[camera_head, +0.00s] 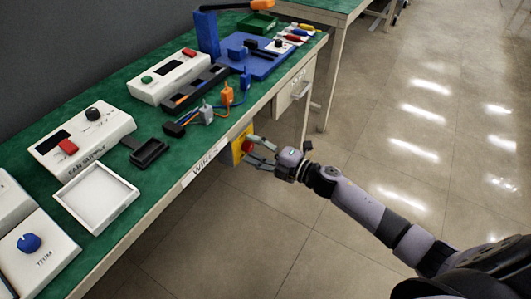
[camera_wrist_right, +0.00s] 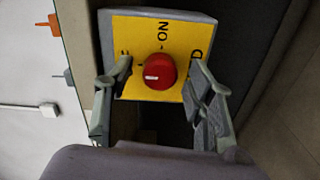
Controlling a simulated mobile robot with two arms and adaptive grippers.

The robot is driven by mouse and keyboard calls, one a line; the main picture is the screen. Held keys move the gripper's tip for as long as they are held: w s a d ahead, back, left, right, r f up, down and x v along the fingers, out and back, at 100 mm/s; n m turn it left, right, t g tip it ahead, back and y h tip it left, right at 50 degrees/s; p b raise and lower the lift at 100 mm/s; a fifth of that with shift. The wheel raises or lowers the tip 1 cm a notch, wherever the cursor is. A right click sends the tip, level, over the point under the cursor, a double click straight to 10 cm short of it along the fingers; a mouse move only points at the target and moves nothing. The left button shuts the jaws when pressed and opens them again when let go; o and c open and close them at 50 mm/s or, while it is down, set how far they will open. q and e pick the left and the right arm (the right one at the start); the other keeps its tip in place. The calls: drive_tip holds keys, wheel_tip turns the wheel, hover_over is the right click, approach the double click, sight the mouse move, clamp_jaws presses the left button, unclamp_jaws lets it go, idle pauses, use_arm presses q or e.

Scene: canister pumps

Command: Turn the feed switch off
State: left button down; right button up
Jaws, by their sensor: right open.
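The feed switch is a red round knob (camera_wrist_right: 159,71) on a yellow plate (camera_wrist_right: 133,29), fixed to the front side of the bench. In the right wrist view "ON" is printed above the knob, and other lettering is partly hidden by my fingers. A white mark shows on the knob's left part. In the head view the yellow plate (camera_head: 237,150) is below the bench edge. My right gripper (camera_head: 253,151) is open at the plate, its fingers on either side of the knob in the right wrist view (camera_wrist_right: 165,77). I cannot tell if they touch it. My left gripper is not in view.
A drawer handle (camera_head: 301,91) sticks out beyond the switch. The floor at right is clear.

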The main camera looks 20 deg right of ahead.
drive_tip(key=v, duration=1.1)
drive_tip(key=shift+s+d, duration=0.15)
drive_tip(key=shift+s, duration=0.15)
